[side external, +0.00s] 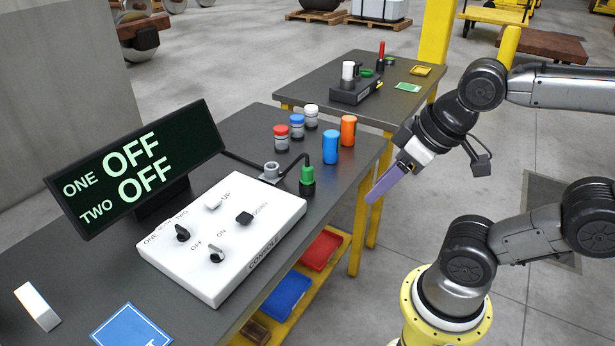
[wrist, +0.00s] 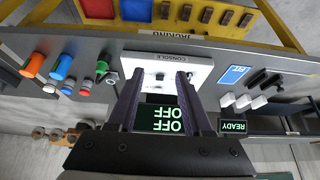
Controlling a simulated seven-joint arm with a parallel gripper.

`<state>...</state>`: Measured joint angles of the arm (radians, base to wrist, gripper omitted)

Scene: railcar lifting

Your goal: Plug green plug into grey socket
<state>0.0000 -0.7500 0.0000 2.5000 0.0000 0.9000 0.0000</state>
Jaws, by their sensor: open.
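The green plug (side external: 306,174) stands upright on a dark base on the table, behind the console's right end, with a black cable arching from its top. It shows small in the wrist view (wrist: 102,67). The grey socket (side external: 271,170), a short ring-shaped piece, sits just left of the plug and apart from it. My gripper (side external: 374,198) is up at the table's right edge, well to the right of the plug, its purple fingers slanting down and left. In the wrist view, the fingers (wrist: 160,75) are spread with nothing between them.
The white console (side external: 222,232) has knobs and switches. The display (side external: 137,165) reads ONE OFF, TWO OFF. Red-lidded (side external: 281,139), blue-lidded (side external: 297,127) and white-lidded (side external: 311,117) jars stand behind.

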